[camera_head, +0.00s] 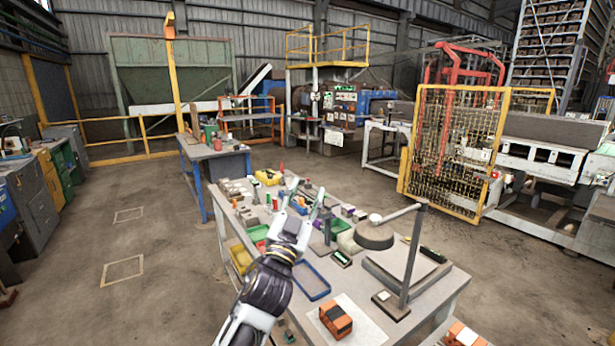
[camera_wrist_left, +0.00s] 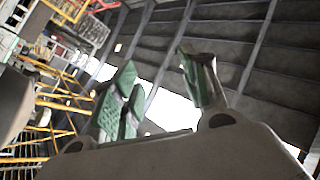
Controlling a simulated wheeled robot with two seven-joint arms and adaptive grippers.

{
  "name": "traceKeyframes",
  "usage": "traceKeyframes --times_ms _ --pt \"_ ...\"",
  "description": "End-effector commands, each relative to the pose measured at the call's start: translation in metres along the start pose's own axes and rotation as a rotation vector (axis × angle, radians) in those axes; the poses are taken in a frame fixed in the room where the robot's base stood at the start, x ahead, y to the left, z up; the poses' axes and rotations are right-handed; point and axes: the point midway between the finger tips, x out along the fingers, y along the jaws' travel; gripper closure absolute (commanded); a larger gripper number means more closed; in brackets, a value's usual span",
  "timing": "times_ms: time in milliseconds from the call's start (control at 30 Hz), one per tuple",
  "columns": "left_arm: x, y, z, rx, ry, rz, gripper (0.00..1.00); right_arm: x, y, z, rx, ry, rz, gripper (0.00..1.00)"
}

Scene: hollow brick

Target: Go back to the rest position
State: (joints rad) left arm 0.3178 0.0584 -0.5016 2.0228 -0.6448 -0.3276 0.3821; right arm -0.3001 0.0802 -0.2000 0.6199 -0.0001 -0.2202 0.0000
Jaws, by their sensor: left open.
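My left gripper (camera_head: 306,192) is raised over the middle of the workbench in the head view, its fingers pointing up and away from me. Its fingers are spread apart with nothing between them. In the left wrist view the green-padded fingers (camera_wrist_left: 160,95) stand apart against the roof and windows, with a clear gap. My left arm comes up from the bottom of the head view. My right gripper is in neither view.
A yellow mesh fence (camera_head: 455,150) stands behind. The floor (camera_head: 150,240) at left is open.

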Motion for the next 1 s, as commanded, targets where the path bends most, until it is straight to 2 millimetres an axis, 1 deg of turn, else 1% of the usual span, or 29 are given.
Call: traceKeyframes --times_ms 33,200,367,500,667,700,767,800,867,1000 --pt "-0.009 -0.005 0.016 -0.014 -0.051 -0.015 0.56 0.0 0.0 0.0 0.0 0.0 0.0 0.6" --pt "-0.04 -0.021 0.067 -0.055 -0.226 -0.06 0.56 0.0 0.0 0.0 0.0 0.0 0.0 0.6" --pt "-0.075 -0.032 0.112 -0.091 -0.392 -0.09 0.56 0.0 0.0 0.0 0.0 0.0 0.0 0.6" --pt "-0.112 -0.038 0.148 -0.12 -0.54 -0.108 0.56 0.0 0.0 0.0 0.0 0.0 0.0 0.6" --pt "-0.159 -0.042 0.185 -0.15 -0.707 -0.116 0.56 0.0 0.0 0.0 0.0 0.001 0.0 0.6" --pt "-0.171 -0.043 0.193 -0.158 -0.75 -0.117 0.56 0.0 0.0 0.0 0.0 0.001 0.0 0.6" --pt "-0.19 -0.042 0.204 -0.168 -0.813 -0.115 0.56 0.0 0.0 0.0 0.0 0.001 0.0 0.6" --pt "-0.204 -0.042 0.212 -0.174 -0.856 -0.114 0.56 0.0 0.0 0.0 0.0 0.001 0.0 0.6" --pt "-0.224 -0.042 0.221 -0.185 -0.917 -0.11 0.56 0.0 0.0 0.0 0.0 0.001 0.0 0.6" --pt "-0.272 -0.04 0.24 -0.207 -1.062 -0.095 0.56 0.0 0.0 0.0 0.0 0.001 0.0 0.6"
